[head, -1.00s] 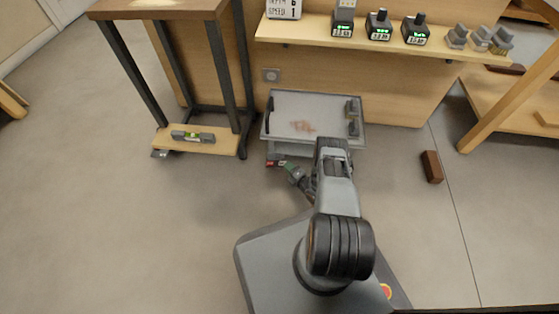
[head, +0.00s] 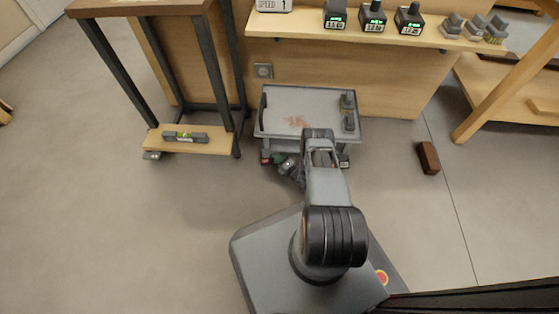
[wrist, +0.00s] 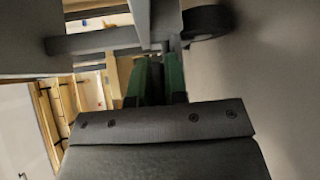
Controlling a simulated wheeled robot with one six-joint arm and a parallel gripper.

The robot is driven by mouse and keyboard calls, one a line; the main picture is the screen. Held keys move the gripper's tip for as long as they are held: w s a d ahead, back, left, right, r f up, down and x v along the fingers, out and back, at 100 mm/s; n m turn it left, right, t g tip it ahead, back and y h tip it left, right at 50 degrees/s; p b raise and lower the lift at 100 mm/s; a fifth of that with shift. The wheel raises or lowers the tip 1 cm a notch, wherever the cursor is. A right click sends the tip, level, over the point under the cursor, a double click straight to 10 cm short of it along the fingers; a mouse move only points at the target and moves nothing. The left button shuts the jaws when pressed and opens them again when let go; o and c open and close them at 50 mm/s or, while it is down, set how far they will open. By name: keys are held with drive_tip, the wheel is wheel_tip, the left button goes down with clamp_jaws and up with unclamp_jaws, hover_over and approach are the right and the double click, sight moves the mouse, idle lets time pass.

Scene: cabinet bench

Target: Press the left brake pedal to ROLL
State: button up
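The grey cart (head: 272,133) stands against the wooden panel, its flat top low above the floor. A small red pedal (head: 265,158) shows at its lower left corner, beside the caster. Another small reddish part (head: 344,163) shows at its right corner. My gripper (head: 280,160) reaches low at the cart's left front corner, very close to the red pedal; I cannot tell whether they touch. In the wrist view my gripper's green-sided fingers (wrist: 153,78) point under the cart, near a black caster wheel (wrist: 207,23). The finger gap is too dark to read. The pedal is not clear there.
A wooden stand (head: 160,143) with a level on its low shelf is to the left. A shelf (head: 400,40) with several devices runs above the cart. A brown block (head: 428,157) lies on the floor to the right. The floor at left is clear.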

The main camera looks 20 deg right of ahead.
clamp_jaws()
drive_tip(key=shift+s+f+m+t+y, duration=0.1)
drive_tip(key=shift+f+m+t+y, duration=0.3)
drive_tip(key=shift+f+m+t, duration=0.35)
drive_tip(key=shift+m+t, duration=0.95)
drive_tip(key=shift+o, duration=2.2)
unclamp_jaws()
